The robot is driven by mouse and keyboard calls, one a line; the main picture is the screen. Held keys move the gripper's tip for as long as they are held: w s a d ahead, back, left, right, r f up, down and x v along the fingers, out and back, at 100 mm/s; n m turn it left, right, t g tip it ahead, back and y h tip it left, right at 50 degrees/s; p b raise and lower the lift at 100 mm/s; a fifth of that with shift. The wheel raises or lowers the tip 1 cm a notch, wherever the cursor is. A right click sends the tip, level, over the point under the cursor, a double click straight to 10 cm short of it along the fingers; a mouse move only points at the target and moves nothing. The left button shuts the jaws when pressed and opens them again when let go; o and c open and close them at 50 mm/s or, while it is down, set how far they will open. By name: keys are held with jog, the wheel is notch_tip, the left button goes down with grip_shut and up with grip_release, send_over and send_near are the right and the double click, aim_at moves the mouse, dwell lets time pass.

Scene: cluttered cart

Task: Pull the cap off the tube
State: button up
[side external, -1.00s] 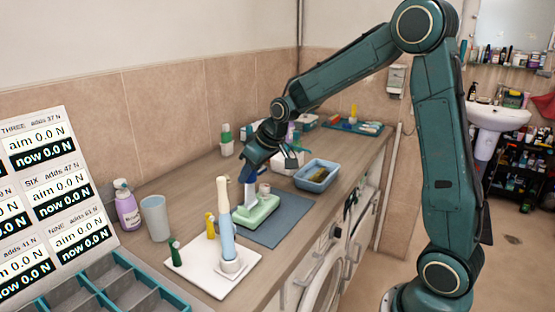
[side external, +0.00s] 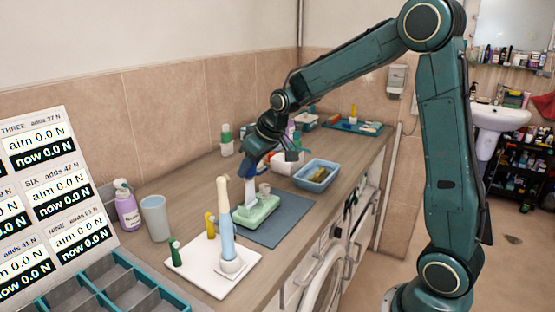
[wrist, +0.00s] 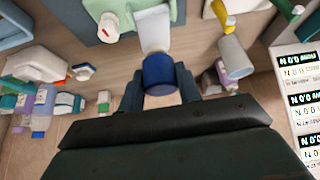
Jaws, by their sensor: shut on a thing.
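A white tube (side external: 249,192) stands upright in a pale green holder (side external: 262,213) on a blue-grey mat. In the wrist view the white tube (wrist: 154,28) lies just beyond a dark blue cap (wrist: 160,73). My gripper (side external: 256,165) is above the tube. Its fingers are shut on the blue cap, one on each side. The cap is mostly hidden by the fingers in the side view. Cap and tube line up closely in the wrist view; I cannot tell whether there is a gap between them.
A white and blue toothbrush-like item (side external: 226,222) stands on a white board (side external: 190,275) in front. A grey cup (side external: 155,218) and a purple bottle (side external: 127,208) stand left. A blue basin (side external: 316,180) is right of the holder. Force displays (side external: 60,190) stand at far left.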

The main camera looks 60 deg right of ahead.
jog(key=shift+r, duration=1.35)
jog(key=shift+a, duration=0.1)
